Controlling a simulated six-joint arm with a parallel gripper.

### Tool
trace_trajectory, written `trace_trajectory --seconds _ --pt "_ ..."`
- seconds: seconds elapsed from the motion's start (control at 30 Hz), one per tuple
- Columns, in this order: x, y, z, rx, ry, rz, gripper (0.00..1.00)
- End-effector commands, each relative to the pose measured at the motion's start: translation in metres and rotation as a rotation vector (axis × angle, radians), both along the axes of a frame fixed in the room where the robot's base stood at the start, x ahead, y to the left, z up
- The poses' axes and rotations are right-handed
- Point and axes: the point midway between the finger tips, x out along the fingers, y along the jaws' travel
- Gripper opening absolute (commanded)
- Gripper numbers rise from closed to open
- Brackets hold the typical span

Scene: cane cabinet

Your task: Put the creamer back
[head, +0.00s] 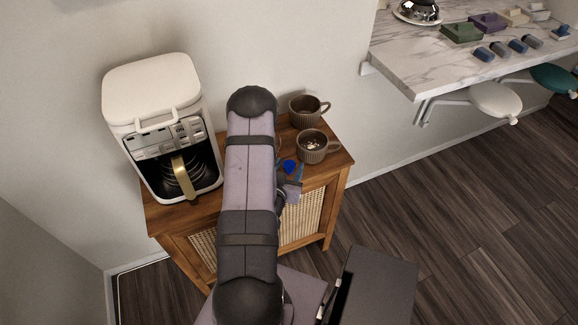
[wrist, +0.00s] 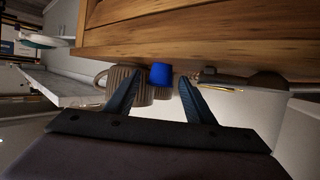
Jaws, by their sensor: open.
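The creamer, a small plain blue cup-like piece (head: 290,166), stands on the cabinet top near its front edge, in front of the brown mugs. In the wrist view, which is turned upside down, the creamer (wrist: 161,74) shows between the two dark fingers. My gripper (head: 291,179) is open at the cabinet's front edge, its fingertips close to the creamer; it also shows in the wrist view (wrist: 161,80). I cannot tell whether the fingers touch the creamer. My arm hides the middle of the cabinet top.
A white coffee maker (head: 153,90) stands on the left of the wooden cabinet (head: 338,160). Two ribbed brown mugs, one front (head: 313,151) and one back (head: 304,106), stand on the right. A marble counter (head: 420,65) with small items is farther right.

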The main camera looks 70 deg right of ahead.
Motion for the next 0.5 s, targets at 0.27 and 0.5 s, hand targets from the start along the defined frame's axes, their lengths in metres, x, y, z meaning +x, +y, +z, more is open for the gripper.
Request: trace_trajectory --seconds 0.27,0.5 --pt "-0.003 0.033 0.011 0.000 0.001 0.001 0.49" --pt "-0.006 0.057 0.021 0.002 0.002 0.002 0.49"
